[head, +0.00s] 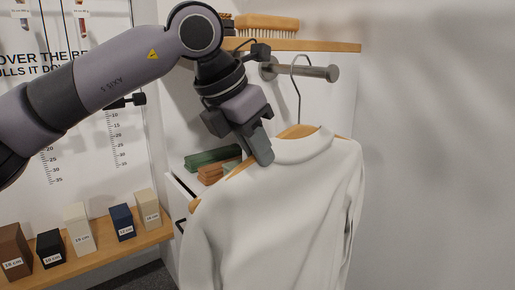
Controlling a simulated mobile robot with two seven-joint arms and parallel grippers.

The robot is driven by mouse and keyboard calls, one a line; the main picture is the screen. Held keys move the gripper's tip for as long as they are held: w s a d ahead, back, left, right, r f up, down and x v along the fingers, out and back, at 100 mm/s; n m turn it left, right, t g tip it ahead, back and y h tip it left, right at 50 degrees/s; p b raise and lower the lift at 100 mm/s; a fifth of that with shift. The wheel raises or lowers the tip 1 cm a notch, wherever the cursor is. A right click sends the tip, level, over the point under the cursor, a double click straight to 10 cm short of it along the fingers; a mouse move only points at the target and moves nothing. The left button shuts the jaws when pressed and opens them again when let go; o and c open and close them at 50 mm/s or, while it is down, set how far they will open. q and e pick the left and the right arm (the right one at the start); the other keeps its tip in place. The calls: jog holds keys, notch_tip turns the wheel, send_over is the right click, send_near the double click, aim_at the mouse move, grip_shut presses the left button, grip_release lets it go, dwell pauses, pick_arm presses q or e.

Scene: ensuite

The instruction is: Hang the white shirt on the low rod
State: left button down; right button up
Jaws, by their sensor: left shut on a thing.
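The white shirt (285,215) is on a wooden hanger (297,131) with a metal hook (297,95). My left gripper (262,150) comes from the upper left and is shut at the hanger's left shoulder, by the shirt collar. The short metal low rod (321,72) sticks out below the wooden shelf. The top of the hook overlaps the rod in the picture, with its curve a little above it. I cannot tell whether the hook rests on the rod. The shirt hangs roughly upright. My right gripper is not in view.
A brush (267,22) lies on the wooden shelf (330,47) above the rod. Several labelled blocks (78,228) stand on a lower left ledge. The right wall is bare.

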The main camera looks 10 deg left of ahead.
pick_arm(q)
jog(key=shift+s+a+r+p, duration=0.15)
jog(key=shift+r+p, duration=0.25)
jog(key=shift+r, duration=0.55)
jog(key=shift+s+a+r, duration=0.1)
jog(key=shift+s+r, duration=0.05)
jog(key=shift+s+a+r, duration=0.4)
jog(key=shift+s+a, duration=0.05)
jog(key=shift+s, duration=0.1)
jog(key=shift+s+a+r, duration=0.35)
jog(key=shift+s+a, duration=0.05)
jog(key=shift+s, duration=0.15)
jog(key=shift+s+a+b, duration=0.85)
jog(key=shift+s+b, duration=0.05)
jog(key=shift+s, duration=0.15)
jog(key=shift+s+a+b, duration=0.45)
jog(key=shift+s+a, duration=0.35)
jog(key=shift+s, duration=0.2)
